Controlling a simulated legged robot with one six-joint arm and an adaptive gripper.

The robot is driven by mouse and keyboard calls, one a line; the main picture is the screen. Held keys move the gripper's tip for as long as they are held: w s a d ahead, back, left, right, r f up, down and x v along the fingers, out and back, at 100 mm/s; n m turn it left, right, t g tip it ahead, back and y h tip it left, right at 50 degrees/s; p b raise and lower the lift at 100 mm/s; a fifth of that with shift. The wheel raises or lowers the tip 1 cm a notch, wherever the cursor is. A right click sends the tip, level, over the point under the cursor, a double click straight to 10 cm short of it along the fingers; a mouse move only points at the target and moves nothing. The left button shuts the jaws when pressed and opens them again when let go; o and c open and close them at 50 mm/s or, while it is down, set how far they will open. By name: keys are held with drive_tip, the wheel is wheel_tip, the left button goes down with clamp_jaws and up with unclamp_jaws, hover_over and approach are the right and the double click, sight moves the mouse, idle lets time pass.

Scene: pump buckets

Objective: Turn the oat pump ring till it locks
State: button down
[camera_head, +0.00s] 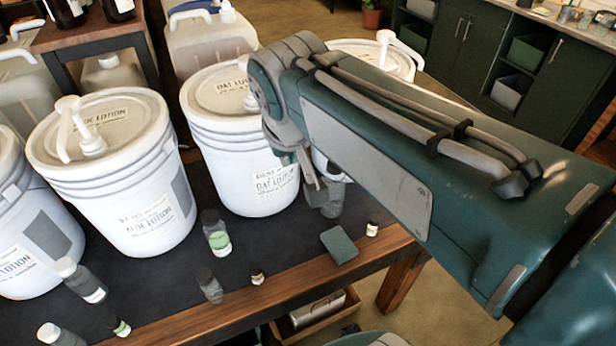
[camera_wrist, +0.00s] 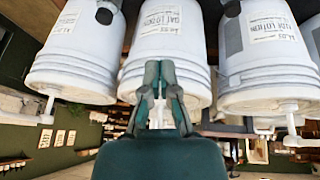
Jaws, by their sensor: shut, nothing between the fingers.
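The oat lotion bucket (camera_head: 228,140) is white and lidded, with printing on its lid and a label on its front. It stands upright on the dark table top. My arm hides the right part of its lid. My gripper (camera_head: 320,188) points down in front of the bucket's right side, shut and empty. In the wrist view, which is upside down, the shut fingers (camera_wrist: 160,82) lie in front of the oat bucket (camera_wrist: 165,60); contact cannot be told.
Another lotion bucket (camera_head: 140,200) with a white pump stands to the left. A third bucket is partly behind my arm. Jugs stand behind the buckets.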

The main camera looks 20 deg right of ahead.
drive_tip(key=shift+y, duration=0.3)
drive_tip(key=s, duration=0.1)
drive_tip(key=s+f, duration=0.1)
drive_tip(key=s+d+f, duration=0.1)
drive_tip(key=s, duration=0.1)
drive_tip(key=shift+s+f, duration=0.1)
drive_tip(key=shift+f, duration=0.15)
drive_tip(key=s+f, duration=0.4)
drive_tip(key=shift+s+t+y, duration=0.3)
drive_tip(key=shift+t, duration=0.1)
drive_tip(key=shift+w, duration=0.1)
idle(1.3)
